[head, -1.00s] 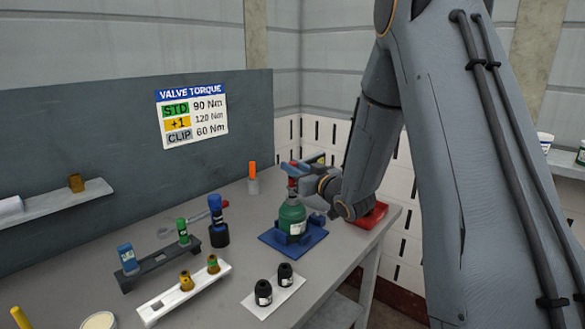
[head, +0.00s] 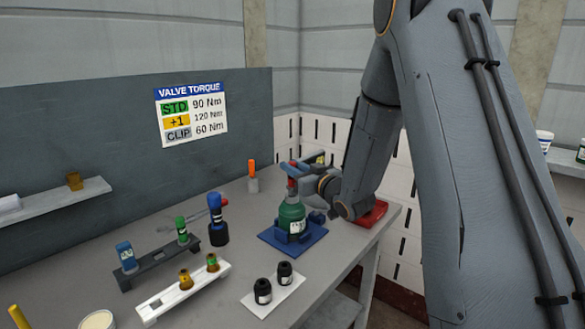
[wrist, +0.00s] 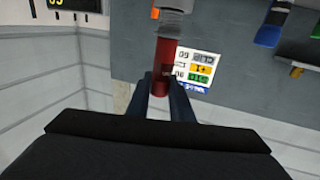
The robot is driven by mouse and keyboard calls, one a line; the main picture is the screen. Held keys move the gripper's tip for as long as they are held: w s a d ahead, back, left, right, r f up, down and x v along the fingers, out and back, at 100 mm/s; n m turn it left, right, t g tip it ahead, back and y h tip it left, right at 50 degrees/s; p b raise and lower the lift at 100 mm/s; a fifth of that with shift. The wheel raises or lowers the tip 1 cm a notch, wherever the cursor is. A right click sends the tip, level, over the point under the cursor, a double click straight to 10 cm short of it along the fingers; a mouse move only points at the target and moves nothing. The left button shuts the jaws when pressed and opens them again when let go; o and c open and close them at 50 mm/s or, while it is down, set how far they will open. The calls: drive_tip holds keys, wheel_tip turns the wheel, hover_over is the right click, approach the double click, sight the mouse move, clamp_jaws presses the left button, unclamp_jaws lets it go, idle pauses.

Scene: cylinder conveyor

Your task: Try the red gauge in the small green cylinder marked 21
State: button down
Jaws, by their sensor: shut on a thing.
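The small green cylinder (head: 291,214) stands upright in a blue holder (head: 273,241) on the bench. It has a white label, too small to read here. My gripper (head: 293,166) is directly above the cylinder's neck, shut on the red gauge (head: 292,184). In the wrist view my gripper (wrist: 167,88) has its two dark fingers around the red gauge (wrist: 163,60), whose far end meets a grey part (wrist: 170,24). I cannot tell how far the gauge sits in the cylinder's neck.
A red tray (head: 372,214) lies behind my wrist. A dark rack (head: 158,260), a white rack (head: 183,294) and a blue-topped tool (head: 217,220) stand to the left. Two black pieces on a white plate (head: 272,298) are in front. An orange-topped piece (head: 252,176) stands behind.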

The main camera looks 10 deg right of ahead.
drive_tip(key=shift+r, duration=0.3)
drive_tip(key=shift+f, duration=0.25)
idle(0.6)
drive_tip(key=shift+r, duration=0.2)
drive_tip(key=shift+f, duration=0.3)
idle(0.4)
idle(0.9)
drive_tip(key=shift+r+p, duration=1.3)
drive_tip(key=shift+r, duration=1.3)
drive_tip(key=shift+f, duration=0.1)
